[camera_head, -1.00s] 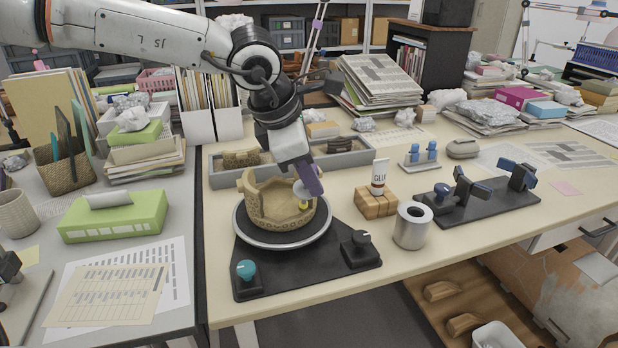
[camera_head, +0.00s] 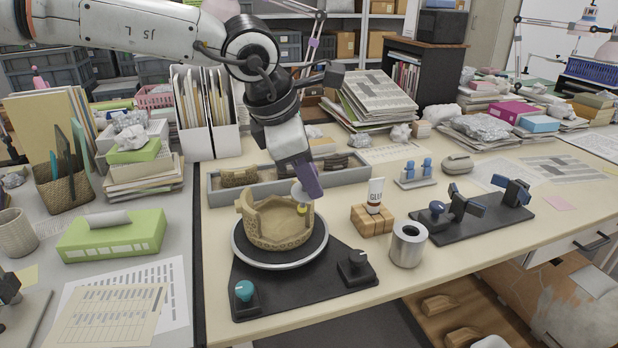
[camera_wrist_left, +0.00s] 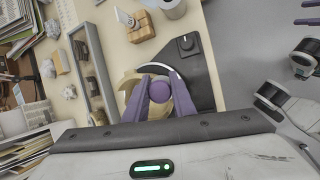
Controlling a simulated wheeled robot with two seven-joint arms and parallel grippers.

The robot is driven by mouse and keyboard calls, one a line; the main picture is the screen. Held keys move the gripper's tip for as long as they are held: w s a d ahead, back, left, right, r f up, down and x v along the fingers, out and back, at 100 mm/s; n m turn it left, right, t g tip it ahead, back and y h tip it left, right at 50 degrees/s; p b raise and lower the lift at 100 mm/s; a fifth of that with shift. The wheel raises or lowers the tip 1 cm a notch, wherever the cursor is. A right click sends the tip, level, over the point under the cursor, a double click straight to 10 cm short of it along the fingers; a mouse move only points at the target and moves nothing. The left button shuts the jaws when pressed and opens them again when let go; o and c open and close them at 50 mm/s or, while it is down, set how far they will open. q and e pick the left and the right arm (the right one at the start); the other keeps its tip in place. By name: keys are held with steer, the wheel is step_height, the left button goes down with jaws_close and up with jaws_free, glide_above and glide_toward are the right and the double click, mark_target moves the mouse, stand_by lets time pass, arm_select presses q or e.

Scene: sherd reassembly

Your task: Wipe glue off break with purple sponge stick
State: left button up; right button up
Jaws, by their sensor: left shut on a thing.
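The tan clay vessel (camera_head: 274,229) with a broken, uneven rim sits on a round turntable (camera_head: 240,248). My left gripper (camera_head: 304,192) has purple fingers, shut on the sponge stick over the vessel's right side. In the left wrist view the stick's purple round end (camera_wrist_left: 159,91) shows between the fingers. In the head view a pale round part and a small yellow part show at the fingertips, near the right rim. I cannot tell whether the tip touches the break. Glue on the break is too small to see. My right gripper (camera_wrist_left: 308,12) shows only at the wrist view's edge, fingers apart.
A glue tube (camera_head: 375,194) stands in a wooden block (camera_head: 372,221), with a metal cylinder (camera_head: 408,245) to its right. A grey tray (camera_head: 345,178) with sherds lies behind the vessel. A teal knob (camera_head: 244,290) and a black knob (camera_head: 355,262) flank the base's front.

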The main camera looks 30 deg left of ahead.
arm_select(q)
steer(key=shift+s+d+r+p, duration=0.15)
steer(key=shift+r+p, duration=0.25)
steer(key=shift+r, duration=0.65)
stand_by(0.5)
